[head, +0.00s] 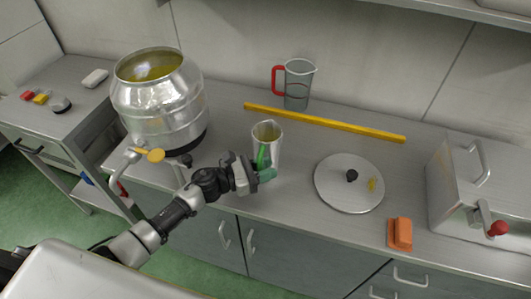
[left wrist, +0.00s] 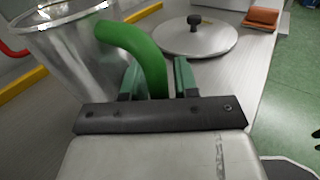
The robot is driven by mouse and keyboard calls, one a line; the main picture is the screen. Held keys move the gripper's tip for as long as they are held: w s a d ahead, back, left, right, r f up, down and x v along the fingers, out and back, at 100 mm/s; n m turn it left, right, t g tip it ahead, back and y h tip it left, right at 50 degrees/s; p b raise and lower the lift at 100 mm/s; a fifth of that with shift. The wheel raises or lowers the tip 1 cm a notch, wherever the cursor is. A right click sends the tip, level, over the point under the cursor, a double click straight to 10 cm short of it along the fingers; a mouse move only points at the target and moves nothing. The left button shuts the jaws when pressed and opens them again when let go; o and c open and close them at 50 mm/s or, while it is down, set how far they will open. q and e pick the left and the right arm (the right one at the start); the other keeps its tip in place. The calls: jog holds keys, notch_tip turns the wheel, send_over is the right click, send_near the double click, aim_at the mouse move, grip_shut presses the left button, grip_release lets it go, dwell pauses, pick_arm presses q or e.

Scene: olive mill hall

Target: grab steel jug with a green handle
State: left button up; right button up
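The steel jug (head: 271,139) with a green handle (head: 262,155) stands upright on the steel counter, right of the big metal drum. Its handle faces my left gripper (head: 262,174), which is low at the jug's near side. In the left wrist view the jug (left wrist: 72,48) is at the upper left. Its green handle (left wrist: 145,46) curves down between the two teal fingers of my left gripper (left wrist: 158,80). The fingers are apart, with a gap showing beside the handle on the right. My right gripper is not in view.
The large metal drum (head: 160,105) with a tap stands to the left. Behind the jug are a yellow bar (head: 325,123) and a clear pitcher with a red handle (head: 298,85). A round lid (head: 335,192) and an orange brush (head: 400,233) lie to the right.

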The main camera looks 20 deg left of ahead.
pick_arm(q)
jog(key=shift+c, duration=0.3)
grip_shut()
jog(key=shift+r, duration=0.15)
